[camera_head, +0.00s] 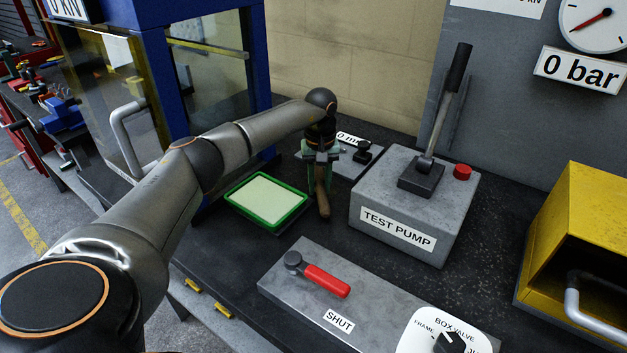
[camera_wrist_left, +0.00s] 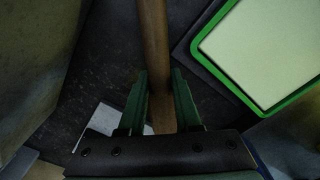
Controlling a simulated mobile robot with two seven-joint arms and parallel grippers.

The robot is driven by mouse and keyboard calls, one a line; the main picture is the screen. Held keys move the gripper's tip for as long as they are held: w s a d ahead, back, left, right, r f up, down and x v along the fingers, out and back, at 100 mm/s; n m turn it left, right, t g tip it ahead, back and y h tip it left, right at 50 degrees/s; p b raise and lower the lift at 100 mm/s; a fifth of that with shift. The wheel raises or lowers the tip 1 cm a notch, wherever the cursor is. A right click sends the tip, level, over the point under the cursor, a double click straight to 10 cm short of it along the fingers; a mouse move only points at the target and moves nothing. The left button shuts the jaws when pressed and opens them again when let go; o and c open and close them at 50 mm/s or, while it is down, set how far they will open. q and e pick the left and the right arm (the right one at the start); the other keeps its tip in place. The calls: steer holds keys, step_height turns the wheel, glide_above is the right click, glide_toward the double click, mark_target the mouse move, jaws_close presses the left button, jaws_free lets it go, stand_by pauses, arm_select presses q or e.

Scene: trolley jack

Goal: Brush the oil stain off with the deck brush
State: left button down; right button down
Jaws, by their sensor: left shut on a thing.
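My left gripper (camera_head: 321,172) has green fingers and points down over the dark bench, beside the green-rimmed tray or screen. It is shut on a brown wooden handle (camera_head: 323,204), apparently the deck brush's. In the left wrist view the handle (camera_wrist_left: 153,45) runs between the green fingers of the gripper (camera_wrist_left: 160,85) and out past the top edge. No bristles or brush head can be made out. I cannot make out an oil stain in either view. My right gripper is not in view.
A green-framed pale panel (camera_head: 267,199) lies left of the gripper. The grey test pump (camera_head: 405,215) with its lever stands to the right. A grey valve plate with a red handle (camera_head: 327,281) is in front. A blue-framed cabinet (camera_head: 185,30) stands behind left, a yellow box (camera_head: 590,215) far right.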

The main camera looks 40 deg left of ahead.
mark_target(339, 205)
arm_select(q)
steer(key=shift+w+d+f+p, duration=0.15)
steer(key=shift+d+p, duration=0.1)
steer(key=shift+d, duration=1.15)
steer(key=shift+w+d+f+p, duration=0.1)
steer(key=shift+w+d+p, duration=0.1)
steer(key=shift+d, duration=1.15)
steer(key=shift+d+r, duration=0.1)
step_height(339, 205, up, 6)
steer(key=p, duration=0.4)
steer(key=shift+w+r, duration=0.1)
step_height(339, 205, up, 3)
steer(key=shift+d+p, duration=0.1)
steer(key=shift+p, duration=0.2)
steer(key=shift+a, duration=0.2)
